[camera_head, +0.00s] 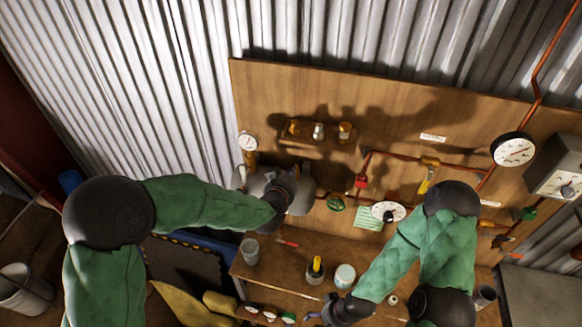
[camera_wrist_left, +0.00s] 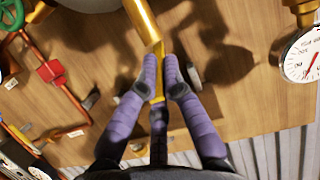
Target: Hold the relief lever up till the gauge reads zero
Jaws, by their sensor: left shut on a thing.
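My left gripper (camera_wrist_left: 163,80) has its purple fingers closed on a thin yellow lever (camera_wrist_left: 157,50), which runs up to a thicker brass part (camera_wrist_left: 142,18) in the left wrist view. In the head view my left gripper (camera_head: 274,184) is at the wooden board, and the wrist hides most of the lever. A small white gauge (camera_head: 247,141) on a brass fitting is just left of it; the gauge (camera_wrist_left: 302,54) also shows at the right in the left wrist view.
The board (camera_head: 275,85) carries a small shelf of brass fittings (camera_head: 318,132), red pipes, a green handwheel (camera_head: 336,202), a yellow-handled valve (camera_head: 428,175) and a large gauge (camera_head: 514,150). Jars and a white pot (camera_head: 345,276) stand on the bench below.

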